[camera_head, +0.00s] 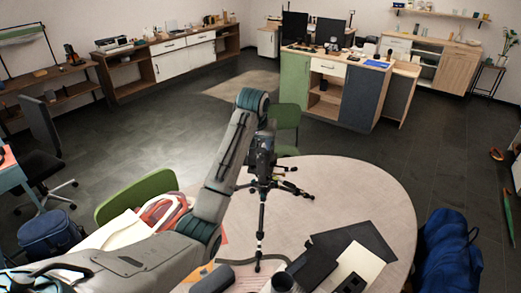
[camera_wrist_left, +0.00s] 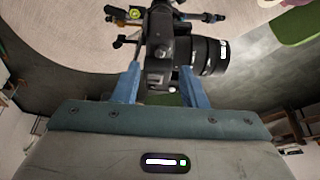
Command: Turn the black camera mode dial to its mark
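The black camera (camera_head: 262,160) sits upright on a black tripod (camera_head: 261,220) that stands on the round table (camera_head: 350,185). My left gripper (camera_head: 262,136) is at the camera's top, its wrist arching over from the left. In the left wrist view the camera (camera_wrist_left: 160,70) and its lens (camera_wrist_left: 207,56) are close up, with the lens pointing right. The left gripper's blue fingers (camera_wrist_left: 160,72) are spread on either side of part of the camera body. I cannot make out the mode dial or any contact with it. My right gripper is not in view.
Green chairs (camera_head: 135,192) stand at the table's edge. A blue bag (camera_head: 448,252) is at the right. The table's right side is clear.

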